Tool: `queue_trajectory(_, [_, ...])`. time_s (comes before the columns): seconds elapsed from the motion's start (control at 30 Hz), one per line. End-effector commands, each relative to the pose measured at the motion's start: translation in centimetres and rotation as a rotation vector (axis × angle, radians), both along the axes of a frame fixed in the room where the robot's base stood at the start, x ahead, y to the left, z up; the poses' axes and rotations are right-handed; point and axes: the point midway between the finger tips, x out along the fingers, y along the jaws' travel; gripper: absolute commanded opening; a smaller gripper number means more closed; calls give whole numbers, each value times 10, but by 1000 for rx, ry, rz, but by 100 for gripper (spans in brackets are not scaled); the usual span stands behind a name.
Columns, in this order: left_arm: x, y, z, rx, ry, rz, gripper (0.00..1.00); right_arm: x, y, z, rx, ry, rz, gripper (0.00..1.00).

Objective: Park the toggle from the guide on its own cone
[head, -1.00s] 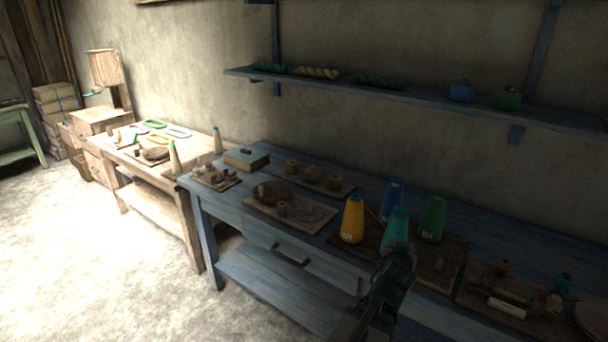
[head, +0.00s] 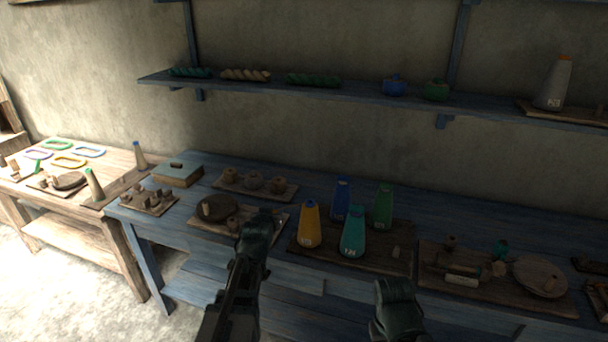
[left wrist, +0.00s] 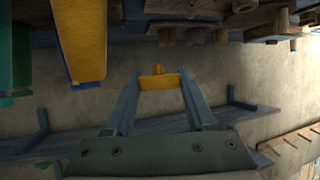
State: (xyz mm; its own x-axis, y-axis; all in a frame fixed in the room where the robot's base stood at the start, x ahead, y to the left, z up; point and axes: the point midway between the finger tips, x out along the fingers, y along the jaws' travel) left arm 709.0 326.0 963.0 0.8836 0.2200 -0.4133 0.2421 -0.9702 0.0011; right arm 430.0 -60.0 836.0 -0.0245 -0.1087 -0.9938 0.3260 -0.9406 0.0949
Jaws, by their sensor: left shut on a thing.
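My left gripper (left wrist: 160,88) is shut on a small yellow toggle (left wrist: 158,81) with a short nub, seen in the left wrist view. In the head view my left gripper (head: 262,218) is in front of the blue bench, left of the yellow cone (head: 309,228); the toggle cannot be made out there. The yellow cone also shows in the left wrist view (left wrist: 82,40), apart from the toggle. My right gripper (head: 395,288) is low in front of the bench; its jaws cannot be made out. No guide can be identified for certain.
Blue (head: 341,200), teal (head: 353,234) and green (head: 383,208) cones crowd the yellow one on a dark board (head: 390,262). A board with a dark disc (head: 218,209) lies to the left. A shelf (head: 300,92) runs above; a tool board (head: 515,290) lies right.

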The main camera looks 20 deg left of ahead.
Motion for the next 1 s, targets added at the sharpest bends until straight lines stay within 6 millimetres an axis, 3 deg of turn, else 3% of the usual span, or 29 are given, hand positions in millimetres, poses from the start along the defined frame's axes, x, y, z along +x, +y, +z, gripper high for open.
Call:
queue_trajectory(0.03, [22, -16, 20, -1, -1, -48, 5, 0, 0, 20, 0, 0, 0, 50])
queue_trajectory(0.1, [40, -36, 32, -2, -5, -107, 5, 0, 0, 31, 0, 0, 0, 50])
queue_trajectory(0.3, [74, -80, 55, 2, -23, -229, 5, 0, 0, 51, 0, 0, 0, 50])
queue_trajectory(0.4, [82, -91, 61, 4, -29, -261, 5, 0, 0, 55, 0, 0, 0, 50])
queue_trajectory(0.73, [85, -99, 60, 5, -33, -281, 5, 0, 0, 54, 0, 0, 0, 50])
queue_trajectory(1.0, [85, -98, 45, 5, -33, -280, 5, 0, 0, 39, 0, 0, 0, 50])
